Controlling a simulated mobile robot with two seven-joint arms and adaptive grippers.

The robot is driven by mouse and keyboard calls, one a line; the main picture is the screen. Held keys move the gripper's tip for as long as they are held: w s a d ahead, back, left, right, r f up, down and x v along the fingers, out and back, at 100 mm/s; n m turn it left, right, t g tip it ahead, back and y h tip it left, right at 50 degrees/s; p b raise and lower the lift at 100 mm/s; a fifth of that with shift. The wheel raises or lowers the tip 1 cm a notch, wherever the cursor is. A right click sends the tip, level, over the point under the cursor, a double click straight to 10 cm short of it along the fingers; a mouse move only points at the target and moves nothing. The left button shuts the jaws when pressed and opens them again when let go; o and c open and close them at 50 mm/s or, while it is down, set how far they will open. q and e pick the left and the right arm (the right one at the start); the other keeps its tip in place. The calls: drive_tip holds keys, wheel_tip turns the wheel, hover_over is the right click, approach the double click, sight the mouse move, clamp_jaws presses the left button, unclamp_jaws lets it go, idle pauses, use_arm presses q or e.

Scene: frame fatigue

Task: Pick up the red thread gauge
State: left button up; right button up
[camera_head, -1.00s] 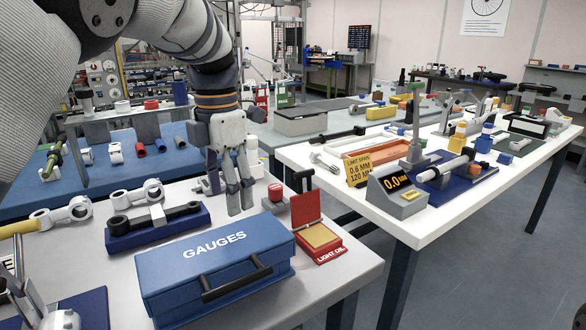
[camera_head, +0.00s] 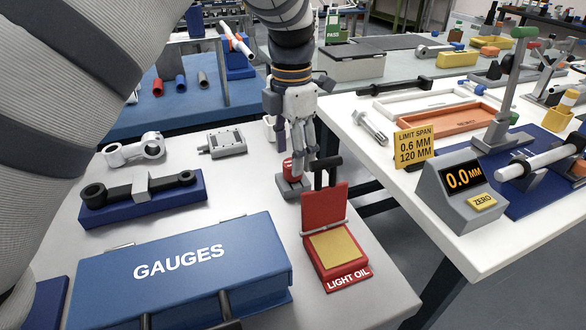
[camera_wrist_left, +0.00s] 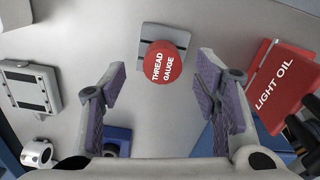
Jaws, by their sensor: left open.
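The red thread gauge (camera_wrist_left: 166,62) shows in the left wrist view as a round red top lettered THREAD GAUGE, on a grey base (camera_wrist_left: 150,38). It lies ahead of and between the fingers of my left gripper (camera_wrist_left: 159,88), which is open and empty. In the head view the thread gauge (camera_head: 289,168) is partly hidden behind the fingers of my left gripper (camera_head: 297,172), which points down over the back right of the white table. My right gripper is not in view.
A red light oil box (camera_head: 331,245) with its lid up stands just right of the gauge. A blue GAUGES case (camera_head: 180,270) is in front. A grey block (camera_head: 222,143) and a black rod on a blue stand (camera_head: 142,200) lie to the left.

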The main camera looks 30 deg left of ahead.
use_arm(q)
wheel_tip(320, 180, down, 3)
drive_tip(key=shift+d+f, duration=0.1)
drive_tip(key=shift+f, duration=0.1)
drive_tip(key=c, duration=1.2)
drive_tip(key=shift+c, duration=0.2)
wheel_tip(320, 180, up, 10)
drive_tip(key=shift+r, duration=0.1)
